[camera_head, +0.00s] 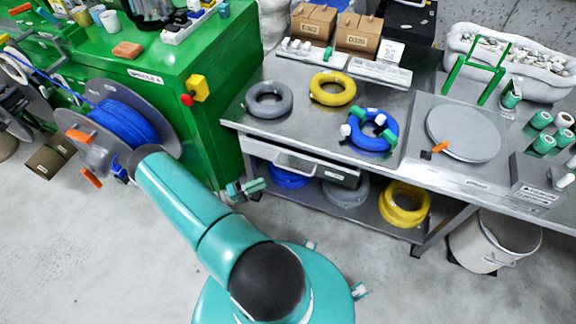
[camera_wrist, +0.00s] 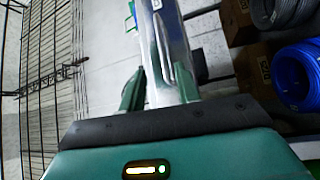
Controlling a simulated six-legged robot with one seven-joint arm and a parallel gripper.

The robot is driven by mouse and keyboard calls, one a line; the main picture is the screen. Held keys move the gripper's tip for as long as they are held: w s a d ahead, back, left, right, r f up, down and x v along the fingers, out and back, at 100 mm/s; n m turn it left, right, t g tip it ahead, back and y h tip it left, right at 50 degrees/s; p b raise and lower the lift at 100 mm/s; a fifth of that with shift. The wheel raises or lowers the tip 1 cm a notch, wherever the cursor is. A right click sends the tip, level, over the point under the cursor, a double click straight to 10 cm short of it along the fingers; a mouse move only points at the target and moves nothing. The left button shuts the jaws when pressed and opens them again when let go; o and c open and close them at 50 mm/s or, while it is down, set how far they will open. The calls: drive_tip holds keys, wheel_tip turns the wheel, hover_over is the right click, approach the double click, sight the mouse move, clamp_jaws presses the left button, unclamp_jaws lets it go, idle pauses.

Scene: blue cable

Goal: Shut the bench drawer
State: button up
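The bench drawer (camera_head: 258,151) is under the left part of the steel bench top, with a pale bar handle (camera_head: 295,165) on its grey front. How far it stands out is hard to tell from above. My gripper (camera_head: 245,187) is low in front of the bench, just left of and below the handle. In the wrist view, my gripper (camera_wrist: 165,88) has its two green fingers apart. A bright metal panel with a handle, seemingly the drawer front (camera_wrist: 165,40), shows beyond and between them. Contact cannot be made out.
The bench top (camera_head: 300,112) holds grey, yellow and blue cable coils. More coils lie on the shelf below, including a yellow one (camera_head: 404,204). A green cabinet (camera_head: 190,60) and blue cable reel (camera_head: 125,125) stand left. A white bin (camera_head: 490,240) stands right. Floor in front is clear.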

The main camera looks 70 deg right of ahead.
sight(292, 170)
drive_tip(key=x, duration=1.3)
drive_tip(key=shift+s+d+r, duration=0.1)
drive_tip(key=shift+s+d, duration=0.15)
drive_tip(key=shift+d, duration=0.1)
clamp_jaws()
